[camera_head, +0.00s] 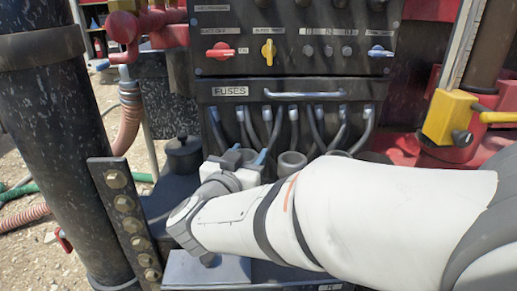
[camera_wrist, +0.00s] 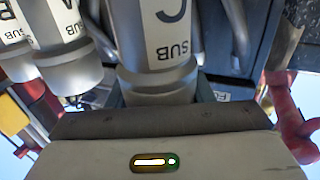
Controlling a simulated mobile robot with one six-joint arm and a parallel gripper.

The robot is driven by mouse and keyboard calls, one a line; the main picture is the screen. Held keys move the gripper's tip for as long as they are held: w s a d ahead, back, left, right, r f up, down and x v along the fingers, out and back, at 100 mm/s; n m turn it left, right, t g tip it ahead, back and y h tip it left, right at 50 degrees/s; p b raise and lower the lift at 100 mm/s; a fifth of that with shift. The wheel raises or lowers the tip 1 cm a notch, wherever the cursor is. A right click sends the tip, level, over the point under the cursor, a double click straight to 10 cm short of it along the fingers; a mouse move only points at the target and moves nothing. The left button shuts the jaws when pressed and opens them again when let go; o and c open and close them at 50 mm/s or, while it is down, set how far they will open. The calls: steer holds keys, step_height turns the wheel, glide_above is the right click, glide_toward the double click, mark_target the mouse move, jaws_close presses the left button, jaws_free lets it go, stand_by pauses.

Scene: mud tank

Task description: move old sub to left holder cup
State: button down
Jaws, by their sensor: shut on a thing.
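My gripper (camera_head: 236,162) is in the middle of the head view, in front of the fuse panel, at the end of my white arm. It is shut on a grey metal sub, which it mostly hides in the head view. In the wrist view this sub (camera_wrist: 158,72) fills the centre, with a white label reading "SUB C" upside down. Two similar labelled subs (camera_wrist: 66,68) stand beside it at the left of the wrist view. A dark round cup-like part (camera_head: 183,154) is left of my gripper in the head view. I cannot tell whether it is the left holder cup.
Grey hollow round tops (camera_head: 291,161) stand right of my gripper. Behind are hanging cables (camera_head: 310,125) under the fuse panel (camera_head: 232,91). A thick dark column (camera_head: 50,150) and a bolted plate (camera_head: 125,215) bound the left. A yellow bracket (camera_head: 447,117) is at the right.

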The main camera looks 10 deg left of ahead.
steer(key=shift+f, duration=0.4)
stand_by(0.5)
steer(key=c, duration=0.6)
jaws_free()
steer(key=shift+f, duration=0.2)
steer(key=s+a+p, duration=0.1)
steer(key=s, duration=0.6)
steer(key=shift+s+p, duration=0.3)
steer(key=shift+s, duration=0.1)
steer(key=shift+s+a, duration=0.1)
